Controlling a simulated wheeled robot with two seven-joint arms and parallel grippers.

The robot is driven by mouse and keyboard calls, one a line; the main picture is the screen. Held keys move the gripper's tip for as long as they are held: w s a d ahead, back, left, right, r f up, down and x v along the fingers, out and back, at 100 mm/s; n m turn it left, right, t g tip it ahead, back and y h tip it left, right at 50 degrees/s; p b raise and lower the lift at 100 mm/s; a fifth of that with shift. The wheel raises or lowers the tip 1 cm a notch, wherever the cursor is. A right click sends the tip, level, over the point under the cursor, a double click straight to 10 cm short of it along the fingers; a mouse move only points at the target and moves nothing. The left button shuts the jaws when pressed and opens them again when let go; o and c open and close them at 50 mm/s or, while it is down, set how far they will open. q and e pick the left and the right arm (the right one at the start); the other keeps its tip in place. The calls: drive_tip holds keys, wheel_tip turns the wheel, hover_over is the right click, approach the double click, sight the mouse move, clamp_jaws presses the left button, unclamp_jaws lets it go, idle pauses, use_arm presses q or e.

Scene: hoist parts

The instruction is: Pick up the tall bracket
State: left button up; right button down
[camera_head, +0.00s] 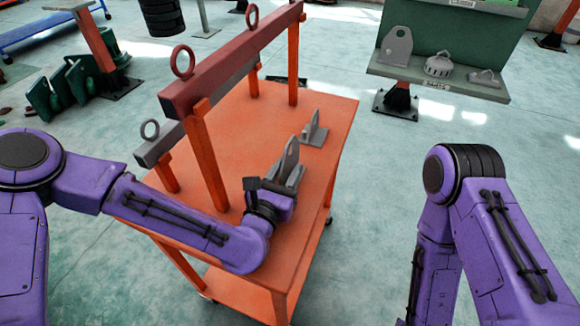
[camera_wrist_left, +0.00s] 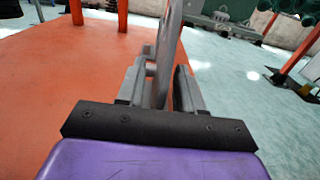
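The tall bracket (camera_head: 291,157) is a grey upright plate with a rounded top and a hole, standing on the orange table near its right side. My left gripper (camera_head: 284,180) is low at the bracket's near side. In the left wrist view, the bracket's plate (camera_wrist_left: 168,48) stands between the two fingers (camera_wrist_left: 160,90). The fingers look open, with narrow gaps beside the plate; contact cannot be made out. My right arm is at the right of the head view, but its gripper is out of frame.
A smaller grey bracket (camera_head: 314,130) stands farther back on the orange table (camera_head: 250,120). A red beam (camera_head: 230,62) with lifting rings and a grey beam (camera_head: 190,130) rest on orange posts to the left. A green shelf (camera_head: 440,82) holds grey parts at the back right.

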use_arm(q)
clamp_jaws()
idle(1.0)
drive_tip(key=shift+r, duration=0.1)
